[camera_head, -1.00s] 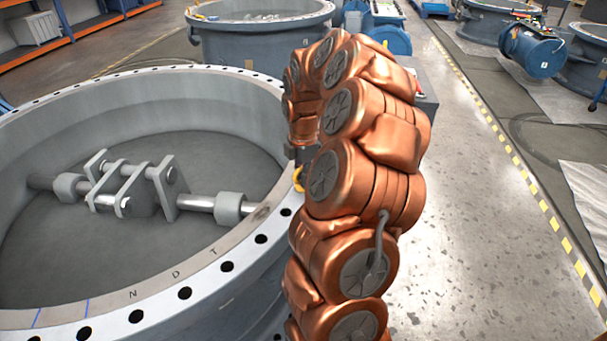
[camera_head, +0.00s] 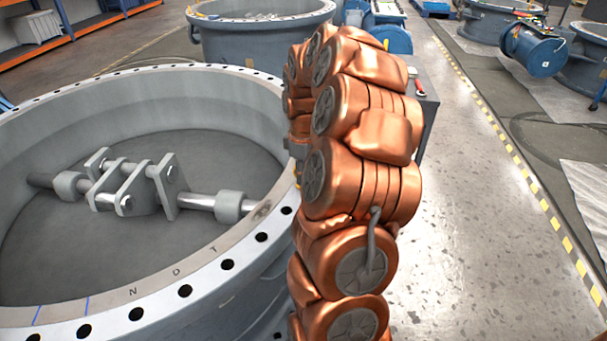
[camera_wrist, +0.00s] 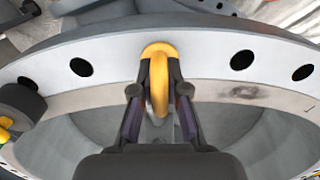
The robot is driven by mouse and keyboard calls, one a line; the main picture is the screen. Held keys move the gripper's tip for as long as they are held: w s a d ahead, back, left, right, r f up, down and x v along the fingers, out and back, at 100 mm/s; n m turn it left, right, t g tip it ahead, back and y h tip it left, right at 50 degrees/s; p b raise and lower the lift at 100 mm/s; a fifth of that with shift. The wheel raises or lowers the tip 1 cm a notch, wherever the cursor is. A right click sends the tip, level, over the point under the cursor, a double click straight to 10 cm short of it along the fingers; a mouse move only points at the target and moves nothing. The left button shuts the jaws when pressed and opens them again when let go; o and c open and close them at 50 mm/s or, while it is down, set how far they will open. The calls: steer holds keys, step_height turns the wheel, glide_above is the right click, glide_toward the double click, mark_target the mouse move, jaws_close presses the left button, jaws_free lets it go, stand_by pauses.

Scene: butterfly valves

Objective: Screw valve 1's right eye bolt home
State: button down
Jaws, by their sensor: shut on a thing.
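The yellow eye bolt (camera_wrist: 157,52) stands at the flange of the grey valve 1 (camera_head: 190,292), in the middle of the wrist view. My gripper (camera_wrist: 160,90) is shut on its ring, with one dark finger on each side. The bolt's shank and its seat in the flange are hidden, so I cannot tell how deep it sits. In the head view my copper-coloured arm covers the gripper and nearly all of the bolt. The valve's pale flange (camera_wrist: 100,55) with dark bolt holes shows in the wrist view.
Inside the valve lies a shaft with link plates (camera_head: 130,190). Another large valve body (camera_head: 260,42) stands behind. The floor (camera_head: 480,210) to the right is clear.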

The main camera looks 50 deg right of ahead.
steer(key=m, duration=0.4)
steer(key=shift+w+m, duration=0.15)
steer(key=shift+m, duration=0.15)
steer(key=m, duration=0.4)
steer(key=shift+m+b, duration=0.3)
steer(key=m, duration=0.4)
steer(key=shift+m, duration=0.3)
steer(key=shift+a+m+p, duration=0.1)
steer(key=shift+m+p, duration=0.2)
steer(key=shift+m, duration=1.5)
steer(key=c, duration=1.5)
jaws_free()
steer(key=o, duration=0.3)
